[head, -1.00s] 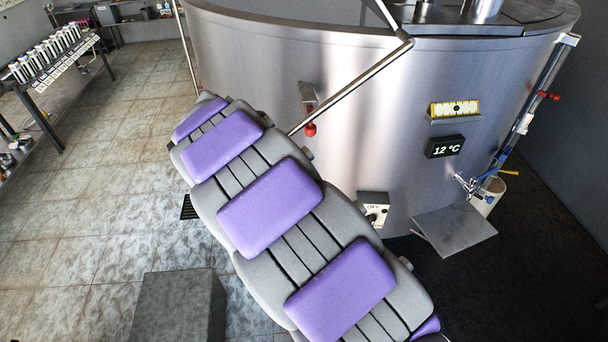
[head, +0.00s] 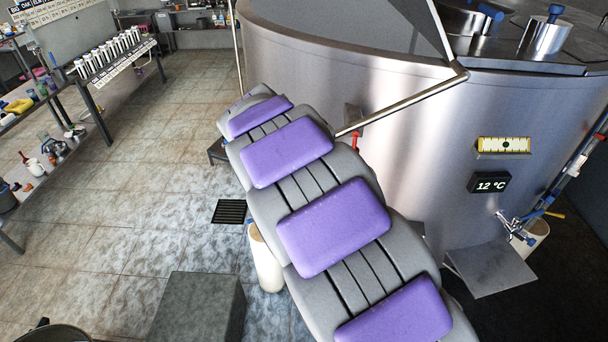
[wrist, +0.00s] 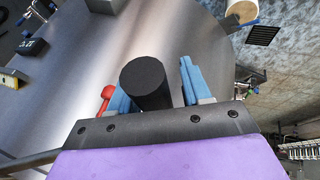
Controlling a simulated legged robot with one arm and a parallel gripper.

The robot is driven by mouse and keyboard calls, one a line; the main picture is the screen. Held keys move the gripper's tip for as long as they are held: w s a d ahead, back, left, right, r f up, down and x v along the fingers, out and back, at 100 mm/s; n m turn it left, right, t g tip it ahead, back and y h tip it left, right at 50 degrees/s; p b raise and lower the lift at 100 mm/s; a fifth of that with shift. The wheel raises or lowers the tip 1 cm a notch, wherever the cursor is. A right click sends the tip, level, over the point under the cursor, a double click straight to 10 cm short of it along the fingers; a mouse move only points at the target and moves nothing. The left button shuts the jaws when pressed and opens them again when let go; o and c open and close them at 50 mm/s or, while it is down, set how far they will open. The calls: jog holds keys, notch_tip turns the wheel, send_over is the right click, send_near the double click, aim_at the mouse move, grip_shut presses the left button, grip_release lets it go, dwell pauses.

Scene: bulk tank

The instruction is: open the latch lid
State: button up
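The large steel tank (head: 440,130) fills the right of the head view. On its top are steel lids (head: 545,38) with blue knobs; I cannot tell which one is the latch lid, and no latch shows clearly. A red handle (head: 357,140) on the tank wall is partly behind my arm. In the wrist view, a red handle (wrist: 106,95) shows beside the left finger. My gripper (wrist: 155,85) has its two blue fingers apart, facing the tank wall (wrist: 80,50). A black cylinder stands between the fingers in the picture; whether they touch it is unclear. The head view does not show the fingers.
A 12 °C display (head: 489,182) and a yellow gauge (head: 503,145) sit on the tank wall. A steel step (head: 490,268) is below. A grey block (head: 200,305), a white cylinder (head: 265,260) and a floor grate (head: 229,212) stand nearby. Tiled floor at left is open.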

jog(key=shift+o, duration=0.3)
jog(key=shift+s+a+r, duration=0.1)
jog(key=shift+a, duration=0.05)
jog(key=shift+r, duration=0.1)
jog(key=shift+s+r, duration=0.1)
jog(key=shift+r, duration=0.2)
jog(key=v, duration=1.6)
jog(key=shift+s+a+r, duration=0.15)
jog(key=shift+s+a, duration=0.05)
